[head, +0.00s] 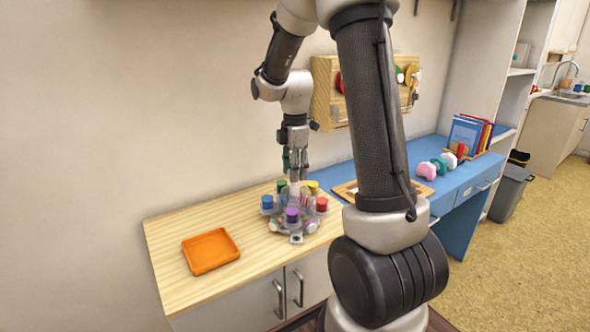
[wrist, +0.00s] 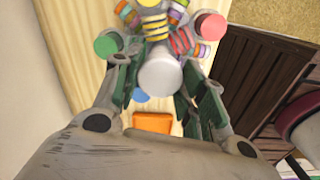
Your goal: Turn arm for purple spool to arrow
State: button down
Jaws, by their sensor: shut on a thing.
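A rotating holder (head: 276,224) with several coloured spools on its arms stands on the wooden counter. The purple spool (head: 292,214) is on the near side, facing the counter's front edge. Blue (head: 267,202), red (head: 321,204), green (head: 282,186) and yellow (head: 312,186) spools sit around it. A small pale marker (head: 296,238) lies at the front of the holder; I cannot tell whether it is the arrow. My gripper (head: 294,170) points down over the middle and is shut on the pale central knob, which shows between the green-padded fingers in the wrist view (wrist: 160,74).
An orange tray (head: 210,251) lies on the left of the wooden counter (head: 165,232). A wooden box with coloured knobs (head: 325,90) is on the wall behind. A blue desk (head: 450,188) with toys and books adjoins on the right.

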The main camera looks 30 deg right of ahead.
jog(key=shift+n, duration=0.7)
dwell(0.3)
jog(key=c, duration=0.8)
grip_release()
notch_tip(320, 180, up, 12)
